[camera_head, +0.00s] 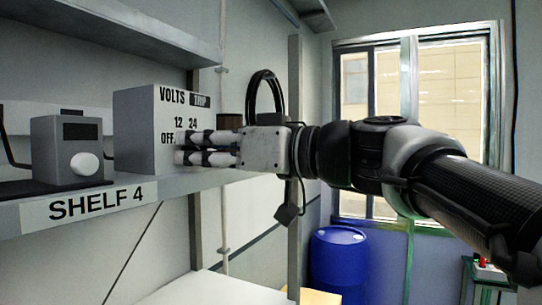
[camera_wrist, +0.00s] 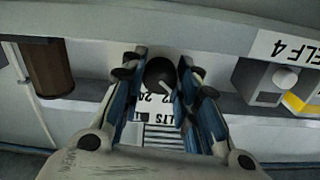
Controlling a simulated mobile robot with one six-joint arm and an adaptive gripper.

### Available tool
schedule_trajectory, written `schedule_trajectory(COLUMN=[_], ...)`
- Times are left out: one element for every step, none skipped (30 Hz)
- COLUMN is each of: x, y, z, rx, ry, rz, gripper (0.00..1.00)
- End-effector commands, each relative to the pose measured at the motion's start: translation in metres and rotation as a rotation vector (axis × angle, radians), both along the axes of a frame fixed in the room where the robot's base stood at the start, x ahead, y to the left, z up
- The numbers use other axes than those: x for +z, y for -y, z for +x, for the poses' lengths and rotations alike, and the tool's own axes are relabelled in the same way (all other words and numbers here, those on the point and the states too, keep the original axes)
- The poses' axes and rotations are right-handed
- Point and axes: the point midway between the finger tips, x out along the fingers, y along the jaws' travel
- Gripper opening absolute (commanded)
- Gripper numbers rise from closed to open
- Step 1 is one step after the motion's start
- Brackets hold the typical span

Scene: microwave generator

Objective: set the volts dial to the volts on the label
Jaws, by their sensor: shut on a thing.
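The volts box (camera_head: 138,130) is grey and stands on the shelf. Its white face reads VOLTS, 12, 24 and OFF, with a dark tag (camera_head: 199,100) beside the word VOLTS. My gripper (camera_head: 182,147) reaches in from the right at the face and hides the dial in the head view. In the wrist view, the black volts dial (camera_wrist: 158,72) sits between the fingers of my gripper (camera_wrist: 160,78), which are shut on it. Its white pointer line slants toward the lower right of that upside-down picture. The 24 shows partly below it. I see no readable label giving a voltage to set.
A smaller grey device (camera_head: 72,140) with a white knob (camera_head: 84,164) stands left on the shelf (camera_head: 60,195), above a SHELF 4 label. A brown object (camera_head: 230,127) stands behind my gripper. A blue barrel (camera_head: 338,262) stands below the window.

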Motion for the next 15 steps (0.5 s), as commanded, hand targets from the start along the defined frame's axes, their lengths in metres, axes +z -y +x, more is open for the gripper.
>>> schedule_trajectory(x=[-0.0014,-0.0012,-0.0009,-0.0008,-0.0006,-0.0005,-0.0004,-0.0004,-0.0003,-0.0003,-0.0004,-0.0004,-0.0004,-0.0005,-0.0004], y=[-0.0001,-0.0001,-0.0001,-0.0001,-0.0001,-0.0001,-0.0001,-0.0001,-0.0001,-0.0001,-0.0002,-0.0002,-0.0002,-0.0002,-0.0002], z=[0.0001,0.0001,0.0000,0.0000,0.0001,0.0001,0.0001,0.0000,0.0000,0.0000,0.0000,0.0000,0.0001,0.0001,0.0001], rx=[0.000,0.000,0.000,0.000,0.000,0.000,0.000,0.000,0.000,0.000,0.000,0.000,0.000,0.000,0.000], ry=[-0.024,-0.038,-0.050,-0.057,-0.061,-0.064,-0.064,-0.064,-0.063,-0.063,-0.063,-0.063,-0.062,-0.062,-0.062], rz=[0.009,0.015,0.020,0.022,0.024,0.024,0.024,0.024,0.024,0.024,0.024,0.024,0.023,0.023,0.023], gripper=[0.05,0.05,0.05,0.05,0.05,0.05,0.05,0.05,0.05,0.05,0.05,0.05,0.30,0.32,0.35])
